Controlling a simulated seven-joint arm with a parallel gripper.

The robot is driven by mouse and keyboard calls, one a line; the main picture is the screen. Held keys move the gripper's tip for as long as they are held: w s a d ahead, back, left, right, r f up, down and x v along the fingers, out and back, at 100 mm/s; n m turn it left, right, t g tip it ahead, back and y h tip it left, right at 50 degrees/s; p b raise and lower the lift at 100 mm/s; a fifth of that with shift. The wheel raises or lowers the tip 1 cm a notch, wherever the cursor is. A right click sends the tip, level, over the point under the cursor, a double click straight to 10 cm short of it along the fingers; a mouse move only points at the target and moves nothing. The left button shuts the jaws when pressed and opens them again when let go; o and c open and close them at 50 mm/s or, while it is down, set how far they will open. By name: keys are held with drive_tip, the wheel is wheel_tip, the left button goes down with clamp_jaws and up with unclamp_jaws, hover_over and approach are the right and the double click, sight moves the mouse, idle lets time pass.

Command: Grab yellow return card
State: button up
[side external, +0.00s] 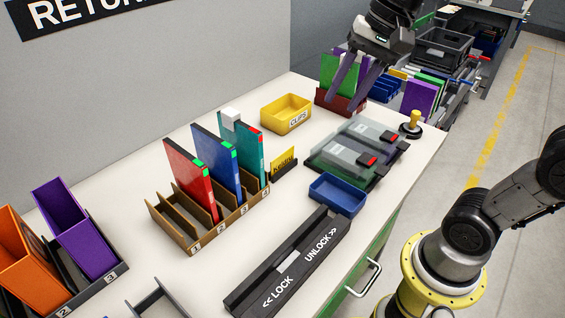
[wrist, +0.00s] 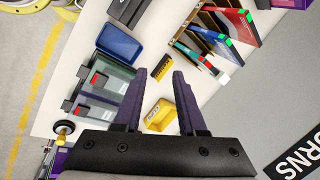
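The yellow card (side external: 284,163) has dark lettering too small to read surely. It stands upright in a small black holder on the white bench, right of the brown slotted rack (side external: 160,214). In the wrist view the card (wrist: 167,71) shows small, beyond and between the fingertips. My gripper (side external: 347,104) is open and empty, raised over the far end of the bench near the red bin. In the wrist view its two dark purple fingers (wrist: 159,73) are spread apart with nothing between them. The gripper is well away from the card and not touching it.
A yellow CLIPS bin (side external: 287,114) stands behind the card. Red, blue and teal binders (side external: 216,160) stand in the rack beside it. A blue tray (side external: 337,194), clear-lidded cases (side external: 356,150) and a black LOCK/UNLOCK slider (side external: 290,262) lie to the right and front.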

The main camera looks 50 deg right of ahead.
drive_tip(key=w+d+f+m+g, duration=0.1)
drive_tip(key=w+m, duration=0.2)
drive_tip(key=w, duration=0.4)
drive_tip(key=m+g+y, duration=0.1)
drive_tip(key=m+y, duration=0.1)
drive_tip(key=m, duration=0.1)
hover_over(283, 153)
drive_tip(key=s+d, duration=0.2)
wheel_tip(283, 153, down, 5)
drive_tip(key=shift+m+g, duration=0.4)
drive_tip(key=shift+g, duration=0.3)
drive_tip(key=f, duration=0.4)
drive_tip(key=w+f, duration=0.1)
drive_tip(key=f, duration=0.4)
drive_tip(key=w+f, duration=0.1)
drive_tip(key=f, duration=0.3)
drive_tip(key=shift+f, duration=0.2)
drive_tip(key=shift+x, duration=2.85)
drive_tip(key=shift+f, duration=0.25)
clamp_jaws()
